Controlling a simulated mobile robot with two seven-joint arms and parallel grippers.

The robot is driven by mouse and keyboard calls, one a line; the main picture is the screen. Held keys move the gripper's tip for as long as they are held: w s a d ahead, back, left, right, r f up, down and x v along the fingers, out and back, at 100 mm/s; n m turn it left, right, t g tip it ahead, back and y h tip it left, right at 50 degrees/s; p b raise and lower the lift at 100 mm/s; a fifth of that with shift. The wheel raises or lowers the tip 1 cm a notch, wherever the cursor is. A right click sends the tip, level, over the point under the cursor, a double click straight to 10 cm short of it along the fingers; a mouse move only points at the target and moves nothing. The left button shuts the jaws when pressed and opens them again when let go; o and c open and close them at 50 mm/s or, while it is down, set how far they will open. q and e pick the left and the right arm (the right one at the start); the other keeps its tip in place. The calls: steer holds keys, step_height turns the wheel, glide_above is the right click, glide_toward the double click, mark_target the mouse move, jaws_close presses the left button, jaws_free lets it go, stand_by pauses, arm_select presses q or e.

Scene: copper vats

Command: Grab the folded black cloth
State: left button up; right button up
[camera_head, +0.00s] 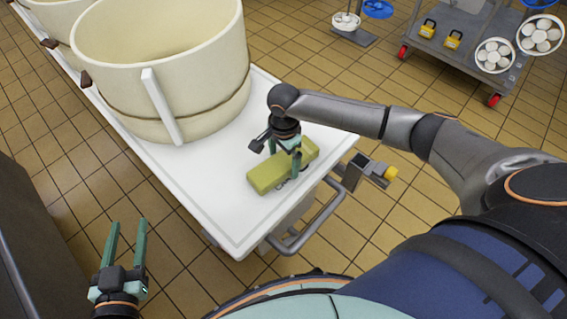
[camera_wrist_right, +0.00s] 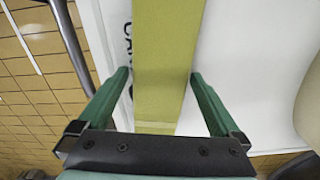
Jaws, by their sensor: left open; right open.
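No black cloth shows. A folded yellow-green cloth or block-like bundle (camera_head: 268,175) lies on the white cart top near its right corner. In the right wrist view it is a long olive strip (camera_wrist_right: 162,50) running between the fingers. My right gripper (camera_head: 283,160) points down over it, open, with one finger on each side. In the wrist view the fingers (camera_wrist_right: 160,76) stand apart from its edges. Whether they touch it lower down cannot be told. My left gripper (camera_head: 128,225) is open and empty at the lower left, over the floor, away from the cart.
A large cream vat (camera_head: 165,60) stands on the white cart top (camera_head: 215,200), left of the bundle, with others behind. A grey handle (camera_head: 310,225) juts from the cart's near end. A grey trolley (camera_head: 475,40) with white-disc reels stands at the upper right.

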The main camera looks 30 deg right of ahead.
steer(key=c, duration=1.3)
steer(key=shift+r, duration=0.1)
